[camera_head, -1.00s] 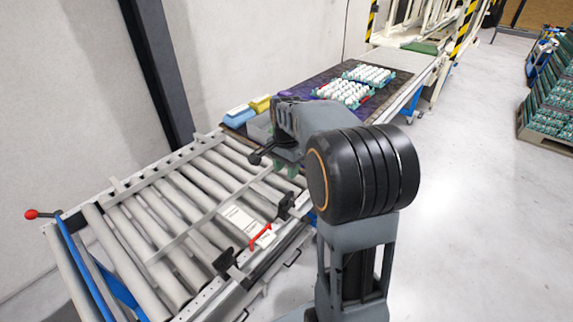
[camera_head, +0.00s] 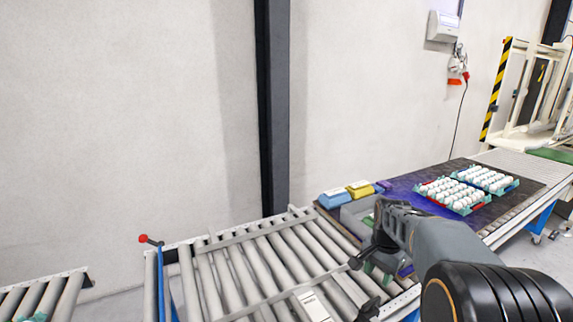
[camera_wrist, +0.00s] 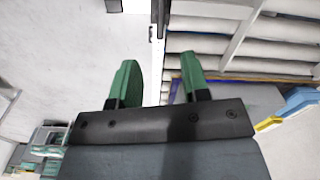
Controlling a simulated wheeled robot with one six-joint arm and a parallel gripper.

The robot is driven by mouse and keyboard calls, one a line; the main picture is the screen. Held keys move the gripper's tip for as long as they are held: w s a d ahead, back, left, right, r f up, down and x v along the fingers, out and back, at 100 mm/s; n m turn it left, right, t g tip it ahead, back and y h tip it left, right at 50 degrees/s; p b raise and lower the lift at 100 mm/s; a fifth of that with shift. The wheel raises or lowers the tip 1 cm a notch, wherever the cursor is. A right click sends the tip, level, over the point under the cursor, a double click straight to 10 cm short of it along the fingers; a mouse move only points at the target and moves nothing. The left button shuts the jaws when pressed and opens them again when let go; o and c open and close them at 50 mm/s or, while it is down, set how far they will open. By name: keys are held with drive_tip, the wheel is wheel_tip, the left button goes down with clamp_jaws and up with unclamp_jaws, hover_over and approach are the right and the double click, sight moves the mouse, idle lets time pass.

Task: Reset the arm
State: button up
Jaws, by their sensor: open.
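My gripper (camera_wrist: 155,80) shows in the wrist view with its two green fingers apart and nothing between them. In the head view my arm reaches in from the lower right, and the green fingers (camera_head: 378,272) are partly hidden below the wrist. The gripper hangs over or near the right end of the roller conveyor (camera_head: 235,238); its exact height above it cannot be told. Two trays of white eggs, a nearer one (camera_head: 454,196) and a farther one (camera_head: 486,179), stand on the dark table beyond my arm.
Blue (camera_head: 335,198) and yellow (camera_head: 360,189) boxes sit at the left end of the dark table (camera_head: 408,184). A dark post (camera_head: 273,110) stands against the wall behind the conveyor. A red-knobbed lever (camera_head: 144,239) sticks up at the conveyor's left. A striped frame (camera_head: 496,88) stands at right.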

drive_tip(key=s+a+r+n+t, duration=0.1)
drive_tip(key=s+a+n, duration=0.3)
drive_tip(key=s, duration=0.4)
drive_tip(key=s+a+r+n+t+p, duration=0.1)
drive_tip(key=s+a+n+t, duration=0.1)
drive_tip(key=s+a+n, duration=0.3)
drive_tip(key=s+n, duration=0.1)
drive_tip(key=s, duration=0.1)
drive_tip(key=shift+s+a, duration=0.15)
drive_tip(key=shift+s, duration=0.25)
